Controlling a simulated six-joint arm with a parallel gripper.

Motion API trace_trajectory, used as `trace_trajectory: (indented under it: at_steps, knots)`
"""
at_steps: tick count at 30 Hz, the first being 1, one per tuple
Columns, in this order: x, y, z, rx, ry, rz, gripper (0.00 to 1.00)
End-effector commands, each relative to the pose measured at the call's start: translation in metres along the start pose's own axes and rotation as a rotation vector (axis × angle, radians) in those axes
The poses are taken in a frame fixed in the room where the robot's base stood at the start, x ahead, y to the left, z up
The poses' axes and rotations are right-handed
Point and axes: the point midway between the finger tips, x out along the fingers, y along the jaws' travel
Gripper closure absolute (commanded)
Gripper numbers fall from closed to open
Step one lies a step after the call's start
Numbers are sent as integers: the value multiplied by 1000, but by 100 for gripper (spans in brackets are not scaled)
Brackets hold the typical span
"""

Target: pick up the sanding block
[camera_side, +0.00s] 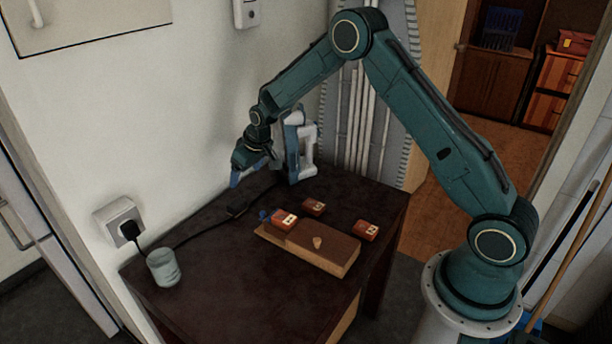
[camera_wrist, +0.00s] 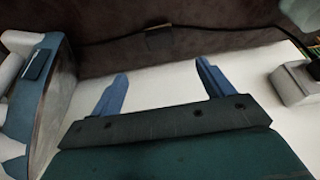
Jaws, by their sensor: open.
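A long flat brown block (camera_side: 335,252) with a small pale knob-like piece on top lies at the front of the dark table; it looks like the sanding block, though I cannot be sure. It is not visible in the wrist view. My gripper (camera_side: 250,174) is raised near the wall at the back of the table, to the left of and well away from this block. In the wrist view my gripper (camera_wrist: 164,82) is open, its two blue fingers spread with nothing between them.
A blue-and-white iron-like tool (camera_side: 306,150) stands upright close beside my gripper. Small orange boxes (camera_side: 313,207) lie around the brown block. A cup (camera_side: 163,268) stands at the table's left. A black cord runs from the wall socket (camera_side: 118,217) across the table (camera_side: 205,260).

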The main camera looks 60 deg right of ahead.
Motion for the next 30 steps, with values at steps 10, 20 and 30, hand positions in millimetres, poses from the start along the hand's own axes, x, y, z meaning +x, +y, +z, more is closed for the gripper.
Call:
trace_trajectory:
  at_steps: [10, 20, 30]
  knots:
    - [17, 3, 1, 0, -1, -1, 20]
    - [38, 2, 2, 0, -3, -1, 20]
    - [81, 2, 2, 1, -3, -1, 20]
